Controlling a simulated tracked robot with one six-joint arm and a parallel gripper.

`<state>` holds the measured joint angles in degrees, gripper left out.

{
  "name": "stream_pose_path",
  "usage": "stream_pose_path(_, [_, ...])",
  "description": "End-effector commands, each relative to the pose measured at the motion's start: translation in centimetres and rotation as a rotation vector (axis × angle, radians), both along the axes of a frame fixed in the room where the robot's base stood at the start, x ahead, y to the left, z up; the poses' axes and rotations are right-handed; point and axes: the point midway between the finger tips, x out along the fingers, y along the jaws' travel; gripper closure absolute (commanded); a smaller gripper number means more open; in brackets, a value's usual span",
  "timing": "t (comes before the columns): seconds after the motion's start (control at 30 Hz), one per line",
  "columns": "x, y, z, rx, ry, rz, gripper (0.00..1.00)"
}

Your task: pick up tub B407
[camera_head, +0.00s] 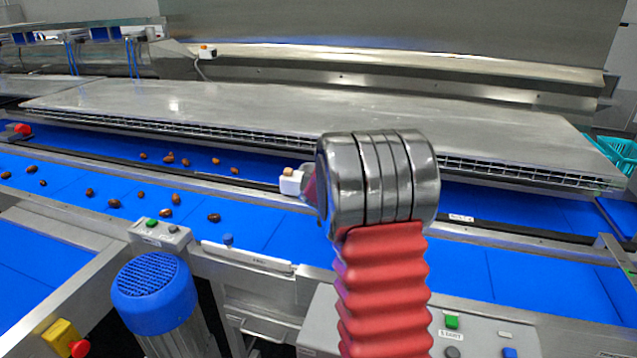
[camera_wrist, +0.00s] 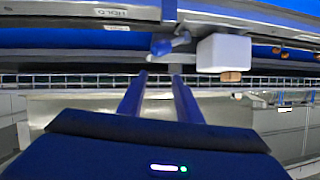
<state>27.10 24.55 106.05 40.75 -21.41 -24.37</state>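I cannot pick out a tub marked B407 in either view; no such label is readable. A small white box (camera_head: 291,183) with a tan top shows just left of my arm in the head view. A similar white box with a tan end (camera_wrist: 223,53) shows in the wrist view, beyond and to the right of my fingers. My gripper (camera_wrist: 158,80) has its two blue fingers apart, with nothing held between them. In the head view my own wrist hides the gripper.
Blue belts (camera_head: 140,195) carry several scattered brown dates. A long steel cover (camera_head: 250,110) lies above the far belt. A blue motor (camera_head: 155,290) and a button panel (camera_head: 455,330) stand in front. Turquoise crates (camera_head: 617,150) are at the far right.

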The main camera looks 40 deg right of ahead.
Motion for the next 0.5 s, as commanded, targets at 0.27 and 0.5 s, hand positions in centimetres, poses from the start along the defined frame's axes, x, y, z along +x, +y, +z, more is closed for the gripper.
stream_pose_path(0.27, [-0.4, -2.7, -1.3, -0.021, -0.005, -0.059, 0.68])
stream_pose_path(0.5, [-0.3, -2.6, -1.3, -0.021, -0.006, -0.057, 0.68])
